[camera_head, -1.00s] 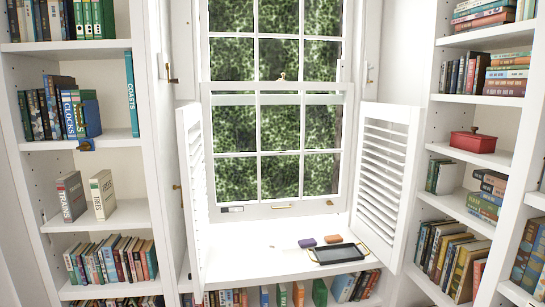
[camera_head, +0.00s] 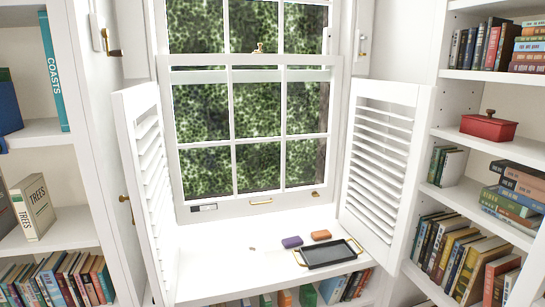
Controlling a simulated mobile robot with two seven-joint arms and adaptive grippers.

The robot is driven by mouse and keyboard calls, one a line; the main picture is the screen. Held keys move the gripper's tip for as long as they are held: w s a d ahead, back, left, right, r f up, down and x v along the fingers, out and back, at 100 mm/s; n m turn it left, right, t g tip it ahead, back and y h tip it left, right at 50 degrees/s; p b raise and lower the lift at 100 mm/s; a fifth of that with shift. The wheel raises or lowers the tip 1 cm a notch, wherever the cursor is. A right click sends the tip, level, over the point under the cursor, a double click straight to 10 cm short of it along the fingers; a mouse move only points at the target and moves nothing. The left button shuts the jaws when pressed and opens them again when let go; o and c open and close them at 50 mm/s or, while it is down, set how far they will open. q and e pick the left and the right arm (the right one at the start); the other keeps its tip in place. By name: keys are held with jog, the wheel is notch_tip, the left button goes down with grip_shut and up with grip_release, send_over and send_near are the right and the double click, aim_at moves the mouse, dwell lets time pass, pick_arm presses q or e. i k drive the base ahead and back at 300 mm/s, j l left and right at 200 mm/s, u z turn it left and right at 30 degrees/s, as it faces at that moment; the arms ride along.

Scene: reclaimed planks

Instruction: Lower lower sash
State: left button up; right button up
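The window's white lower sash (camera_head: 228,207) has several panes with greenery behind them. Another pale horizontal rail shows through the glass just below that top rail. I cannot tell exactly how much gap there is between the bottom rail and the sill (camera_head: 215,262). Neither of my grippers is in view.
White louvred shutters stand open on the left (camera_head: 150,185) and right (camera_head: 385,165). A black tray (camera_head: 328,254), a purple block (camera_head: 291,242) and an orange block (camera_head: 320,235) lie on the sill. Bookshelves flank the window; a red box (camera_head: 488,127) sits on the right one.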

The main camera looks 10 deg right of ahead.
aim_at(236, 206)
jog(key=i+j+z, duration=0.25)
jog(key=i, duration=0.6)
jog(key=i+l, duration=0.1)
jog(key=l, duration=0.55)
jog(key=i+l, duration=0.15)
jog(key=l, duration=0.15)
